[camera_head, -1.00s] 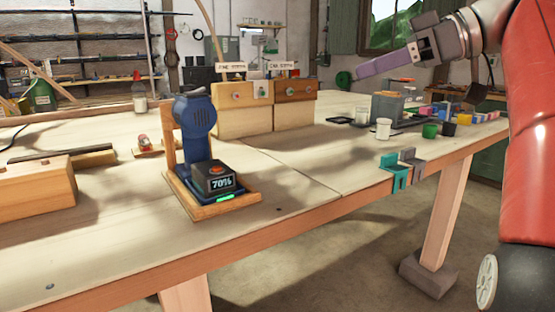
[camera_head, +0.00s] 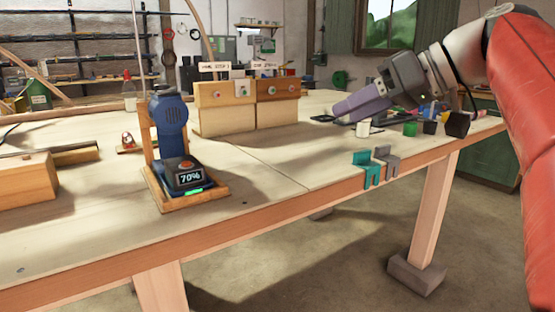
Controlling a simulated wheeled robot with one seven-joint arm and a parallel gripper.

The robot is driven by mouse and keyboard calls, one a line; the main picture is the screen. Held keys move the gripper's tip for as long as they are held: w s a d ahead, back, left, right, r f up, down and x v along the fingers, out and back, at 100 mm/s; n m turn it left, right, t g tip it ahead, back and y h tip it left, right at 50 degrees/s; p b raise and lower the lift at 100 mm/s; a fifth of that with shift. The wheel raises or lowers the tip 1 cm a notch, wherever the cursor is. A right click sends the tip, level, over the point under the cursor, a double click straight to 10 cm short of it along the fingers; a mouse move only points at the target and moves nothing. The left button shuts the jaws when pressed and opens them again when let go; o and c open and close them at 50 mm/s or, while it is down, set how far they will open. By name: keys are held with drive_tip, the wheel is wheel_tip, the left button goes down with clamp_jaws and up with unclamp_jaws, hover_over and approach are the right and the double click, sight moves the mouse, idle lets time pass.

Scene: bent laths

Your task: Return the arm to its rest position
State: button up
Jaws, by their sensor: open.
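My gripper (camera_head: 350,112) is at the end of my red and grey arm, which comes in from the right edge. Its purple fingers point left and slightly down above the right part of the workbench (camera_head: 270,165). I see nothing held between the fingers, and in this view they overlap. A white cup (camera_head: 363,129) shows just below the fingers. The gripper hides part of the bench's back right area.
A blue drill (camera_head: 168,130) stands on a wooden charger base (camera_head: 192,200) reading 70%. Wooden drawer boxes (camera_head: 225,110) stand at the back. Teal and grey clips (camera_head: 372,168) sit on the bench's front edge. Several small cups, one green (camera_head: 410,129), stand at the right.

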drive_tip(key=s+d+f+m+h, duration=0.1)
drive_tip(key=s+f, duration=0.4)
drive_tip(key=f, duration=0.6)
drive_tip(key=s+d+f+m+h, duration=0.1)
drive_tip(key=s+f+m+h, duration=0.3)
drive_tip(key=f, duration=0.8)
drive_tip(key=s+f+m+h, duration=0.3)
drive_tip(key=s+f+h, duration=0.2)
drive_tip(key=s+f, duration=0.3)
wheel_tip(320, 180, down, 4)
drive_tip(key=shift+d+r, duration=0.1)
drive_tip(key=shift+d, duration=0.3)
